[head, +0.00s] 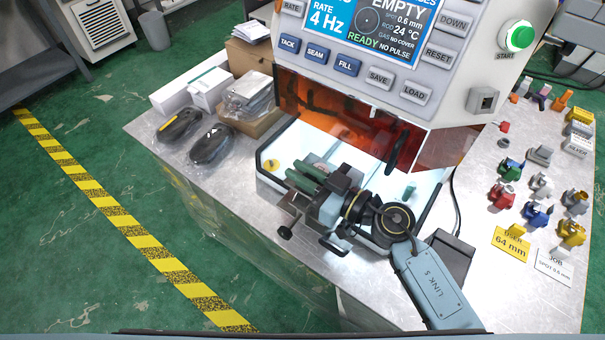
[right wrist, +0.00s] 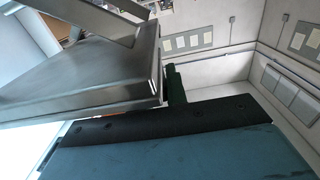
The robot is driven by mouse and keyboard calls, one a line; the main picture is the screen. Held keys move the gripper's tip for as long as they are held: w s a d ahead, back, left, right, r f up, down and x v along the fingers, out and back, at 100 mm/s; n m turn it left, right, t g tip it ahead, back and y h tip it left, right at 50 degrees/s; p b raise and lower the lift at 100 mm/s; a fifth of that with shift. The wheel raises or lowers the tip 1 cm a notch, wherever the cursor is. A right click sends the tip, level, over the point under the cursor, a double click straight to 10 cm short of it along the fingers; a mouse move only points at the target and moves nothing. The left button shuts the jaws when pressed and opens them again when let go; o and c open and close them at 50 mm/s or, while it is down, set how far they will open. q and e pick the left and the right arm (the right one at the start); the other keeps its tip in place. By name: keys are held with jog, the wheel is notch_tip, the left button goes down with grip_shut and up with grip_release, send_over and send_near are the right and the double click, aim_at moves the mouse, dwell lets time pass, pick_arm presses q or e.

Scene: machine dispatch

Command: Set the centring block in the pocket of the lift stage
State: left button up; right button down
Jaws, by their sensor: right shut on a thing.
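My right gripper (head: 315,178) reaches from the lower right into the open, light-walled chamber at the front of the machine. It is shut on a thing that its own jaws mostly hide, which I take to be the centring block. Dark green rounded parts show at the jaws; I cannot tell whether they are block or fingers. In the right wrist view a dark green piece (right wrist: 175,85) stands above the black edge of my gripper, close to a grey metal part. The lift stage and its pocket cannot be made out clearly behind my gripper. My left gripper is not in view.
The machine's control panel (head: 370,45) and orange window (head: 335,110) rise behind the chamber. Two black mice (head: 210,143) in plastic, and boxes, lie at left on the metal table. Several small coloured parts and a yellow "64 mm" card (head: 511,243) stand at right.

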jog(key=c, duration=1.4)
grip_release()
jog(key=v, duration=1.2)
